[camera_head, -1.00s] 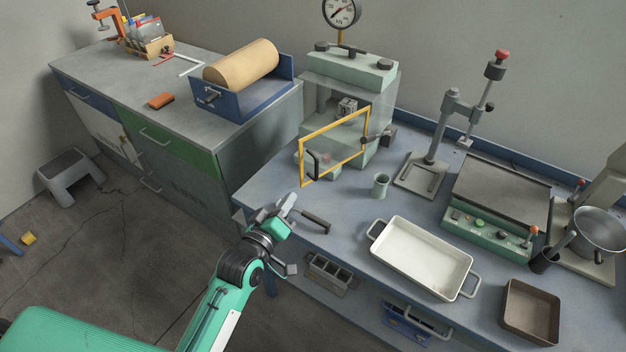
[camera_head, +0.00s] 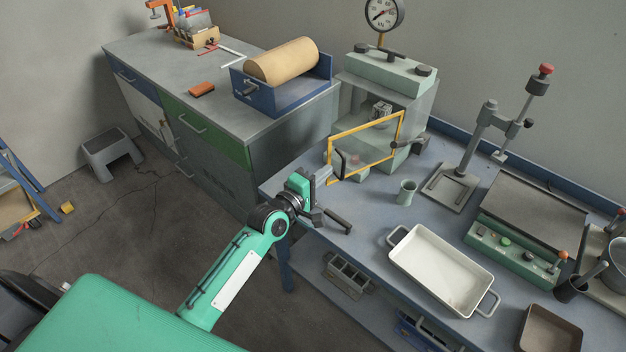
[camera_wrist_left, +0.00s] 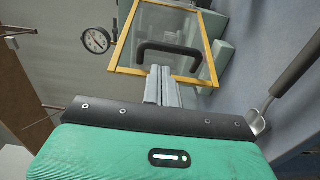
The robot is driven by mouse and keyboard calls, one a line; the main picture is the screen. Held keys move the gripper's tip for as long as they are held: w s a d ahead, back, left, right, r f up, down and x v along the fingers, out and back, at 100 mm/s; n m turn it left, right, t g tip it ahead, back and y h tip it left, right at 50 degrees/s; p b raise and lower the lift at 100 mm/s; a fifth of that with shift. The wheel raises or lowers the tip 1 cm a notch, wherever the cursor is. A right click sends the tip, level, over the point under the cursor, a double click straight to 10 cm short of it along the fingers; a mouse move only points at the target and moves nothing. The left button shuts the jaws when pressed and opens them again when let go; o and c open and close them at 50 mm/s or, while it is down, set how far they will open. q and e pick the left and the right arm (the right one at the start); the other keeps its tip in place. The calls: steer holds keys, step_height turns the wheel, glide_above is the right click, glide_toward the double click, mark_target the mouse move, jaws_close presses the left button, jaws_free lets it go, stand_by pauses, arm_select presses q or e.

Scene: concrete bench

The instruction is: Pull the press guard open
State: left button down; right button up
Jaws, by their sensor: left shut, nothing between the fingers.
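The press (camera_head: 388,72) stands at the back of the bench, pale green with clear sides. Its guard (camera_head: 365,127) is a clear panel in a yellow-orange frame at the press's front. A black bow handle (camera_head: 343,163) is on the guard's left part; the left wrist view shows the handle (camera_wrist_left: 170,48) just beyond my fingertips. My left gripper (camera_head: 328,175) is at the bench's front edge, just left of and below the handle. Its fingers (camera_wrist_left: 161,84) are shut and empty. I cannot tell whether they touch the handle. My right gripper is not in view.
A black-handled bar (camera_head: 337,220) lies near the bench edge, right of my gripper. A small green cup (camera_head: 406,192) and a white tray (camera_head: 440,272) stand to the right. A grey cabinet (camera_head: 215,95) with a roller stands left. A dial gauge (camera_head: 383,14) tops the press.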

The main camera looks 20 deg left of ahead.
arm_select(q)
steer(key=x, duration=0.2)
steer(key=shift+w+d, duration=0.15)
steer(key=shift+w, duration=0.2)
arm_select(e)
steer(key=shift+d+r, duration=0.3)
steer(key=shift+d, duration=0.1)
